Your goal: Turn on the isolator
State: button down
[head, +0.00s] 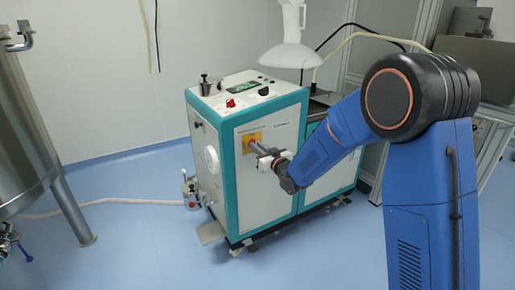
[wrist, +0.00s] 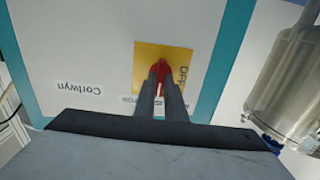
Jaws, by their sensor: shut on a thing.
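The isolator is a red rotary handle on a yellow plate (head: 246,147), set on the front panel of a white and teal cabinet (head: 270,178). In the wrist view the red handle (wrist: 161,70) sits on the yellow plate (wrist: 147,55), with the word OFF printed beside it. My gripper (head: 254,142) reaches the plate from the right in the head view. In the wrist view its two fingers (wrist: 162,92) are closed around the red handle, one on each side. The fingers hide part of the handle and the lower part of the plate.
A label reading Corlwyn (wrist: 78,88) is on the panel. A steel tank (head: 25,130) stands at the left, with a hose on the floor.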

jog(key=c, duration=1.8)
grip_release()
jog(key=v, duration=1.7)
jog(key=shift+s+d, duration=0.15)
jog(key=shift+d, duration=0.05)
